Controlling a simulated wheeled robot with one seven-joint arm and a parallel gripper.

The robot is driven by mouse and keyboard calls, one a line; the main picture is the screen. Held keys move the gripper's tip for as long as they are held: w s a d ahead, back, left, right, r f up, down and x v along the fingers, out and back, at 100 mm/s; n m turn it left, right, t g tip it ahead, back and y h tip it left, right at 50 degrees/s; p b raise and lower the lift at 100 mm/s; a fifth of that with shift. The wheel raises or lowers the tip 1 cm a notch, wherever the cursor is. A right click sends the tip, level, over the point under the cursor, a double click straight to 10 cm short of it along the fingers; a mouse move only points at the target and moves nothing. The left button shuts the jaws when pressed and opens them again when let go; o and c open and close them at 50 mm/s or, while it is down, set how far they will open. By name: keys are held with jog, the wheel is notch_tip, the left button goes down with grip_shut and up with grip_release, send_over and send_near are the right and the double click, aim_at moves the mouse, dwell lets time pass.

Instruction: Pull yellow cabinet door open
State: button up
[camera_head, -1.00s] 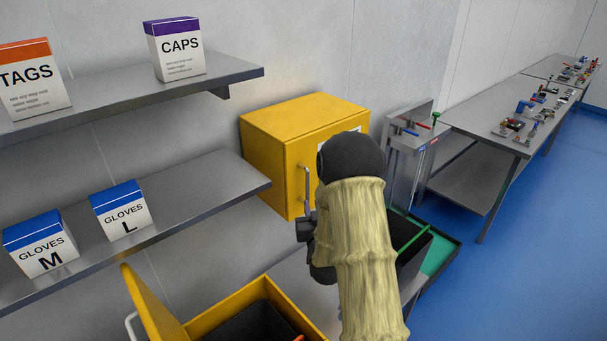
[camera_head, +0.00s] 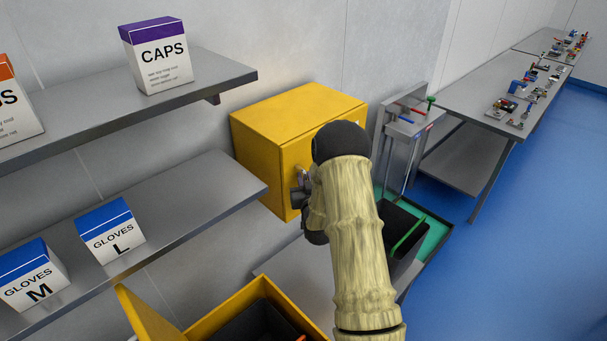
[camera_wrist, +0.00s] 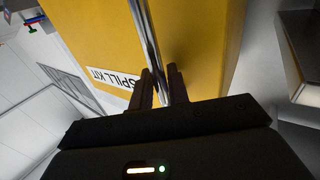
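The yellow cabinet (camera_head: 298,112) stands against the wall, and its door (camera_head: 291,168) looks closed. In the wrist view the door (camera_wrist: 105,38) carries a "SPILL KIT" label (camera_wrist: 114,78) and a vertical metal handle (camera_wrist: 150,40). My gripper (camera_head: 299,194) is at the handle, with my forearm covering the right part of the door in the head view. In the wrist view my gripper (camera_wrist: 160,85) has one finger on each side of the handle, close together with the bar between them. It looks shut on the handle.
Grey shelves (camera_head: 170,200) with boxes are at the left. An open yellow bin (camera_head: 262,292) is below the cabinet. A black bin (camera_head: 408,225) and a grey stand (camera_head: 402,140) are right of it. Blue floor (camera_head: 510,240) is clear at the right.

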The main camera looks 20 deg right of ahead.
jog(key=shift+a, duration=0.15)
jog(key=shift+s, duration=0.1)
grip_shut()
jog(key=shift+s, duration=0.15)
